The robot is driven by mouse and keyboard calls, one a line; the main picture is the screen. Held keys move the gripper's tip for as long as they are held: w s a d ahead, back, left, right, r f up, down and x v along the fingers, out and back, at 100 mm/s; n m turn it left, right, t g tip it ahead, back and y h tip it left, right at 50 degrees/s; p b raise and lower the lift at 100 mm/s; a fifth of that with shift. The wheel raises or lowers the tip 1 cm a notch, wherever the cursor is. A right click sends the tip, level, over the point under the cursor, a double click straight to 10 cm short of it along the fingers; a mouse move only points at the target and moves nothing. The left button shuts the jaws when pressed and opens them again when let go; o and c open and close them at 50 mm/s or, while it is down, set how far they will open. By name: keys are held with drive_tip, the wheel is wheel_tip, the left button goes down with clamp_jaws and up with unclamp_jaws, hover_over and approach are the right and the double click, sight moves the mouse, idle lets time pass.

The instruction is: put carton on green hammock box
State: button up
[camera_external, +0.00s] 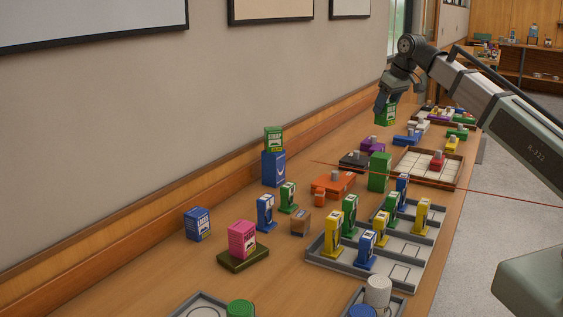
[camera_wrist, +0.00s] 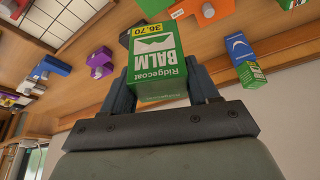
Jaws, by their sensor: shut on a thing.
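My gripper (camera_external: 384,98) is shut on a green and white carton (camera_external: 386,115), which it holds in the air above the far part of the table. In the wrist view the carton (camera_wrist: 158,65) sits between both fingers, and its label reads Ridgecoat Balm. A plain tall green box (camera_external: 378,172), which looks like the green hammock box, stands on the table below and nearer the camera, apart from the carton. In the wrist view a green box (camera_wrist: 153,6) shows at the top edge, partly hidden by the carton.
A blue box (camera_external: 273,170) bears another green carton (camera_external: 274,140). A pink carton (camera_external: 242,238) sits on a dark olive box (camera_external: 243,259); a blue carton (camera_external: 197,223) stands nearby. An orange box (camera_external: 333,184) and a black box (camera_external: 354,161) lie close to the green box.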

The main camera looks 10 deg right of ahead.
sight(390, 119)
drive_tip(key=shift+f, duration=5)
drive_tip(key=shift+f, duration=0.15)
drive_tip(key=o, duration=1.1)
drive_tip(key=v, duration=1.2)
